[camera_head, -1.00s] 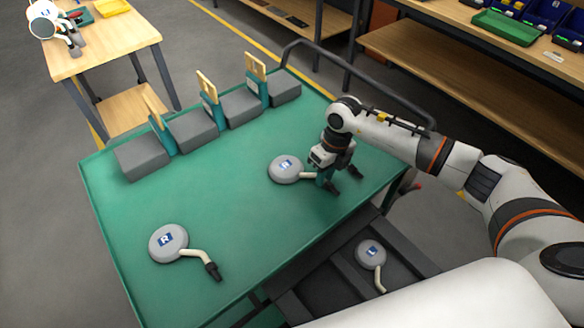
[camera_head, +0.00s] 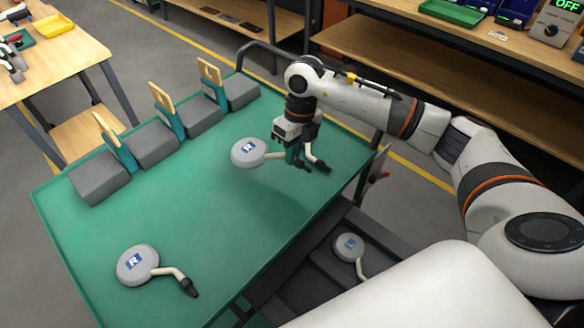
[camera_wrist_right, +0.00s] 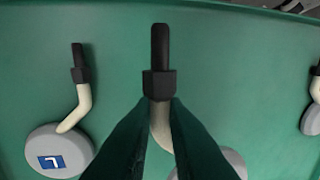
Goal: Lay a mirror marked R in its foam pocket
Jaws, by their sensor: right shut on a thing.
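My right gripper (camera_head: 297,150) is shut on the stem of a round grey mirror (camera_head: 240,158) with a blue label, apparently R. The mirror hangs above the green table, its disc to the left and its stem's black tip to the right. A second mirror marked R (camera_head: 128,276) lies on the table at the lower left. The right wrist view shows the held stem (camera_wrist_right: 160,118) between the fingers, and a mirror marked L (camera_wrist_right: 72,158) beside it. In the head view, its disc is hidden behind my gripper. My left gripper is out of view.
The dark compartmented tray (camera_head: 305,262) is below the table's near edge, with a mirror (camera_head: 347,256) in one pocket. Several grey blocks (camera_head: 151,143) with teal and wooden uprights line the table's far left side. The green table's (camera_head: 205,215) middle is clear.

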